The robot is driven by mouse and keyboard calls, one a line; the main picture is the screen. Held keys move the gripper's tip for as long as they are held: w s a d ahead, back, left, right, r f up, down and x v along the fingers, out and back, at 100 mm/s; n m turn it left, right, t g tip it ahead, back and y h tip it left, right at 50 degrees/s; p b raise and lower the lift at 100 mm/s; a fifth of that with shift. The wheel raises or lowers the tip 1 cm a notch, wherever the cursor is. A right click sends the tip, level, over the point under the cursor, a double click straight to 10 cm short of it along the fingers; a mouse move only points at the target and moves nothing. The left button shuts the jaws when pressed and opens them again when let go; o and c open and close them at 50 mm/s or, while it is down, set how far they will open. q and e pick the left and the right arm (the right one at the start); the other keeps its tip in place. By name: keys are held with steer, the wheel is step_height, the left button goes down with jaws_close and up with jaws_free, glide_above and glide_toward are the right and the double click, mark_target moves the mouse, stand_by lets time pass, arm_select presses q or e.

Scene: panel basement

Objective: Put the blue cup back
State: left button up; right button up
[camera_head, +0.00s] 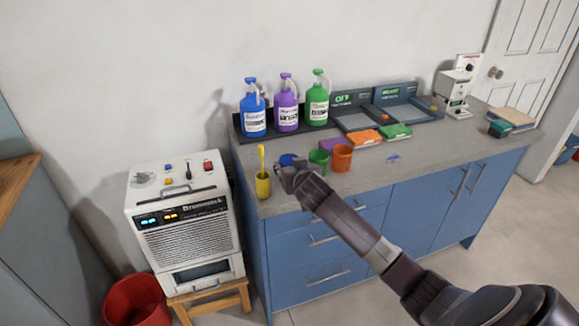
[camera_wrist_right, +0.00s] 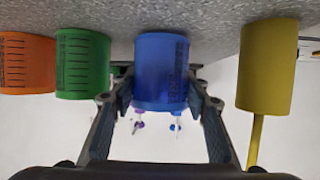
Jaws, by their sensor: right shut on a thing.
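The blue cup (camera_head: 288,159) is at the counter's left end, largely hidden behind my right gripper (camera_head: 290,176) in the head view. In the right wrist view, which looks upside down, the blue cup (camera_wrist_right: 162,62) sits between the two fingers of my right gripper (camera_wrist_right: 160,90), which is shut on it. The cup looks upright; I cannot tell whether it touches the counter. A green cup (camera_head: 318,158) and an orange cup (camera_head: 342,158) stand to its right. A yellow cup (camera_head: 263,186) with a yellow stick in it stands to its left. My left gripper is not in view.
The grey counter (camera_head: 400,170) has bare room at its front right. A purple block (camera_head: 330,145) is behind the cups. Blue, purple and green bottles (camera_head: 286,104) stand in a back rack. An orange box (camera_head: 365,138) and a green box (camera_head: 395,131) lie before grey trays.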

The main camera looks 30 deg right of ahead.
steer(key=shift+f, duration=0.15)
steer(key=shift+f, duration=0.15)
steer(key=o, duration=1.2)
steer(key=v, duration=1.2)
